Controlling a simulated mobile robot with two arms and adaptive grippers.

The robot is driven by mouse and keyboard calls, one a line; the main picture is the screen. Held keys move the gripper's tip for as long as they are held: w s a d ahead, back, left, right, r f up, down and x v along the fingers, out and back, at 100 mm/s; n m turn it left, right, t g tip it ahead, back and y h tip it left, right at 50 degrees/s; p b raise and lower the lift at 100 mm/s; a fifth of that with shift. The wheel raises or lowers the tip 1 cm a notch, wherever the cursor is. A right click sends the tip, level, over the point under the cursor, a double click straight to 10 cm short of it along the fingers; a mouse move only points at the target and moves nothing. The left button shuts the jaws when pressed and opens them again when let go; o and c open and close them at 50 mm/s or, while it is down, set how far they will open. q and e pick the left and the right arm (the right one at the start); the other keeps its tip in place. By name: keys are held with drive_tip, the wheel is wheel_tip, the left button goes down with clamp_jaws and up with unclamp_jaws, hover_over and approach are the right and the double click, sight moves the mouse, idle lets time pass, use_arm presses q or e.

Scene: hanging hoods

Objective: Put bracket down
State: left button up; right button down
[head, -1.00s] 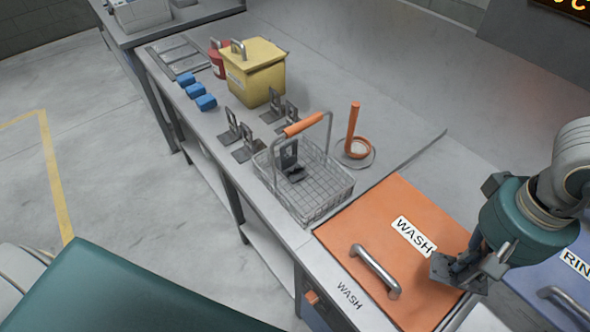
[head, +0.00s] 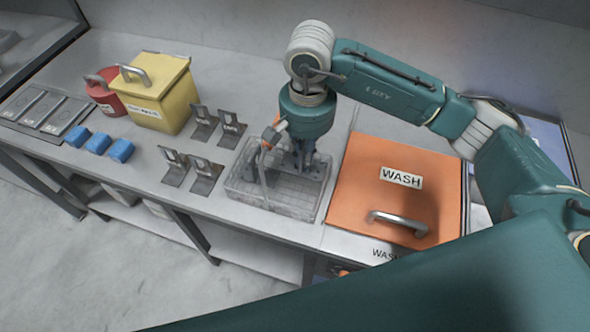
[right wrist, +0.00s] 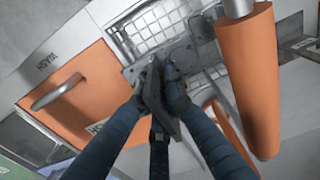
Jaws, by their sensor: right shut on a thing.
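My right gripper (head: 303,167) is low over the wire basket (head: 240,192), pointing down, with its fingertips at or inside the basket's upper part. It is shut on a dark grey bracket, whose flat plate (right wrist: 178,52) shows between the fingers and the basket mesh in the right wrist view. I cannot tell whether the bracket touches the basket floor. Several other grey brackets (head: 205,178) stand on the counter left of the basket. My left gripper is not in view.
The basket's orange handle (right wrist: 250,80) rises close beside the gripper. The orange WASH lid (head: 390,215) with its metal handle lies right of the basket. A yellow box (head: 158,105), a red pot (head: 103,98) and blue blocks (head: 98,143) stand further left.

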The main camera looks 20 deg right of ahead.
drive_tip(key=shift+d+f, duration=0.15)
drive_tip(key=shift+f, duration=0.8)
drive_tip(key=shift+f+p, duration=0.3)
drive_tip(key=shift+f, duration=0.05)
drive_tip(key=f, duration=0.2)
drive_tip(key=f+p, duration=0.1)
drive_tip(key=shift+a, duration=0.25)
drive_tip(key=shift+f, duration=0.15)
drive_tip(key=shift+f+b, duration=0.4)
drive_tip(key=shift+b, duration=0.15)
drive_tip(key=shift+d+f+b, duration=0.1)
drive_tip(key=shift+f+b, duration=0.15)
drive_tip(key=shift+b, duration=0.15)
drive_tip(key=c, duration=1.8)
unclamp_jaws()
drive_tip(key=shift+c, duration=0.2)
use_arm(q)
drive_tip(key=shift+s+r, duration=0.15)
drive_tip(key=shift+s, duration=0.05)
use_arm(e)
drive_tip(key=shift+r, duration=0.1)
